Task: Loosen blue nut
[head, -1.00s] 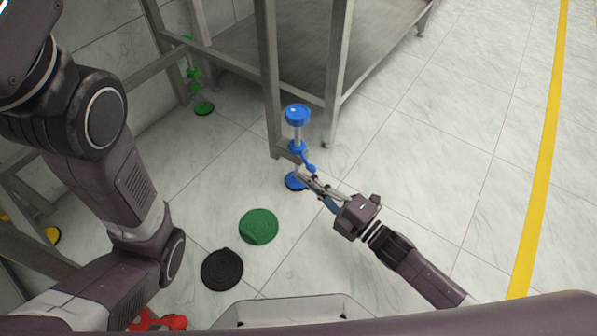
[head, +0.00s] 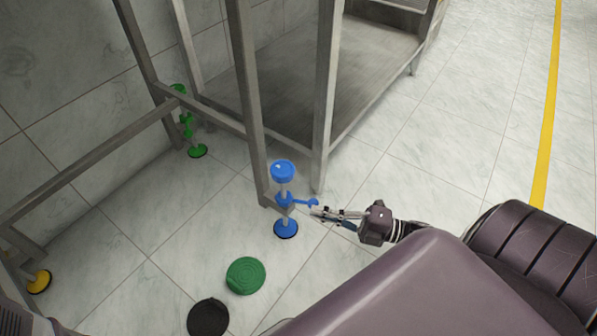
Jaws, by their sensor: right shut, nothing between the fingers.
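The blue nut (head: 284,199) sits midway up the post of a blue levelling foot, between a blue top cap (head: 283,171) and a round blue base (head: 286,228) on the floor. Its lever arm (head: 304,202) points right. The foot stands upright beside the grey frame leg. My right gripper (head: 319,213) is to the right of the nut, its fingertips just off the lever's end and slightly below it in the picture. The fingers are shut with nothing between them. Whether a fingertip touches the lever is hard to tell. My left gripper is out of view.
A grey metal frame (head: 325,105) with a low shelf stands behind. A green levelling foot (head: 197,151) stands at the back left, a yellow base (head: 41,281) at far left. A green disc (head: 246,276) and a black disc (head: 208,318) lie on the floor. Floor to the right is clear.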

